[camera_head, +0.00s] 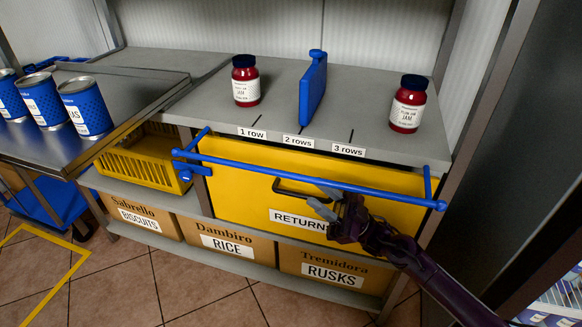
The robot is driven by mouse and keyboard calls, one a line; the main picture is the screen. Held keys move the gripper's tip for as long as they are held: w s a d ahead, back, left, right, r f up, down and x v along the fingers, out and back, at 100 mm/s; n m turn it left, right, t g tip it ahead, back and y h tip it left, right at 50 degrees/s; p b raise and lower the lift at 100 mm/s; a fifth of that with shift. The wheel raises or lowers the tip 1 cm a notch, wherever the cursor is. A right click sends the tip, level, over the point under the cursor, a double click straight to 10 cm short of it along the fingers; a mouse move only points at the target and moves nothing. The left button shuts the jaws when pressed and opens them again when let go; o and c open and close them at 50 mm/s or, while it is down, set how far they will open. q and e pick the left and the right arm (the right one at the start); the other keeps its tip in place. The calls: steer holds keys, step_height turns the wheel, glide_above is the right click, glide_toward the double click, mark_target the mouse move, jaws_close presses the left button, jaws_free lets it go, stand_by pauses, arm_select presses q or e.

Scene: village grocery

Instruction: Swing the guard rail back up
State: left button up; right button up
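The guard rail (250,168) is a blue bar running across the front of the yellow drawer (235,192), below the shelf edge. It hangs low, with short blue arms at its left and right ends. My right gripper (322,200) is in front of the drawer, just under the rail's middle-right part and near the dark drawer handle (290,190). Its grey fingers look apart, with nothing seen between them. Whether a finger touches the rail or the handle I cannot tell. The gripper covers part of the "RETURN" label (297,222). My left gripper is not in view.
On the shelf (200,105) stand two red jam jars (246,82) (407,104) and a blue divider (313,88). Boxes of biscuits, rice (225,243) and rusks sit below. A yellow crate (150,155) and blue cans (86,106) are at left. A dark panel (520,140) stands at right.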

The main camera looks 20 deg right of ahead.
mark_target(299, 180)
steer(key=x, duration=0.7)
steer(key=shift+s+a+r, duration=0.1)
steer(key=shift+a+r, duration=0.05)
steer(key=shift+r, duration=0.15)
jaws_close()
